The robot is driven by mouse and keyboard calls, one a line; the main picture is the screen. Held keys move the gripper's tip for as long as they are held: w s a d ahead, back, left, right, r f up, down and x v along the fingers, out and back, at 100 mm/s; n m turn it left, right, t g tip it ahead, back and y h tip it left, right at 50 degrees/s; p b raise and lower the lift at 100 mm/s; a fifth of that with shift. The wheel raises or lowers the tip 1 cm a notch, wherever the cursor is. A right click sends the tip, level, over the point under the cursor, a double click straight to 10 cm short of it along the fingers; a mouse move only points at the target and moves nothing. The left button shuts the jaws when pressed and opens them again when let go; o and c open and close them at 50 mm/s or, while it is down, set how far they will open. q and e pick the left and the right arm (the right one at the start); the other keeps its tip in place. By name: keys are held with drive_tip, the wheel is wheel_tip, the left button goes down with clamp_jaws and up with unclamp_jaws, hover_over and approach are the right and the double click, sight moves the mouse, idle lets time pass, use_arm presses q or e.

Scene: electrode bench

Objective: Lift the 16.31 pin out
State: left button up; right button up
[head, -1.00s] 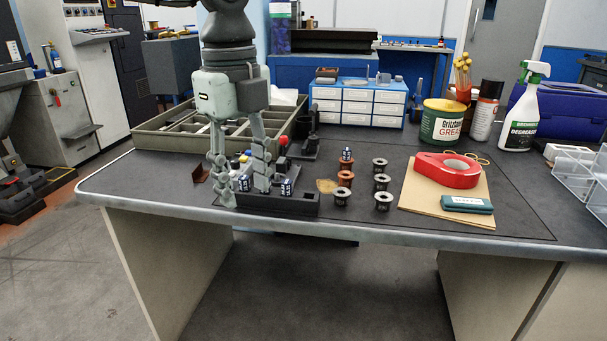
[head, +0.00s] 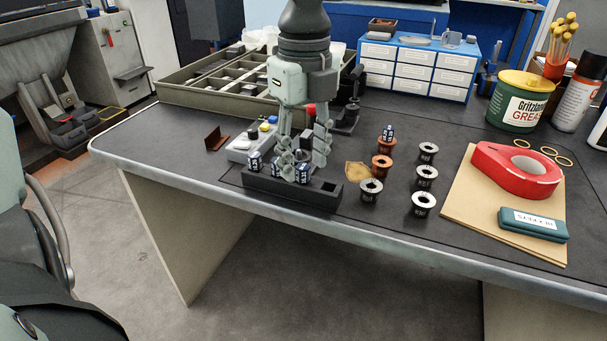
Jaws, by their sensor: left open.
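A black block (head: 280,188) near the bench's front edge holds small pins with dark blue and white labels. One labelled pin (head: 255,162) stands at its left end, another (head: 277,167) is partly hidden by a finger, and a third (head: 303,174) stands further right. The labels are too small to read surely, so I cannot tell which is 16.31. My left gripper (head: 303,168) points down over the block, open, with its fingers on either side of the third pin. Whether they touch it I cannot tell. My right gripper is out of view.
The block's right socket (head: 328,186) looks empty. Black and copper-coloured collars (head: 382,166) stand to the right, one with a labelled pin (head: 389,132). A compartment tray (head: 190,95) lies behind. Red tape (head: 518,172) rests on brown card at right.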

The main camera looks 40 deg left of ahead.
use_arm(q)
drive_tip(key=shift+f, duration=0.85)
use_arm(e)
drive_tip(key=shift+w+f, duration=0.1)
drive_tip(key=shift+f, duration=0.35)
use_arm(q)
drive_tip(key=shift+c, duration=0.3)
drive_tip(key=shift+w, duration=0.1)
clamp_jaws()
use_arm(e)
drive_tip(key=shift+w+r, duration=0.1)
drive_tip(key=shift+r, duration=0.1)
use_arm(q)
wheel_tip(320, 180, up, 18)
wheel_tip(320, 180, up, 10)
drive_tip(key=p, duration=0.1)
hover_over(306, 168)
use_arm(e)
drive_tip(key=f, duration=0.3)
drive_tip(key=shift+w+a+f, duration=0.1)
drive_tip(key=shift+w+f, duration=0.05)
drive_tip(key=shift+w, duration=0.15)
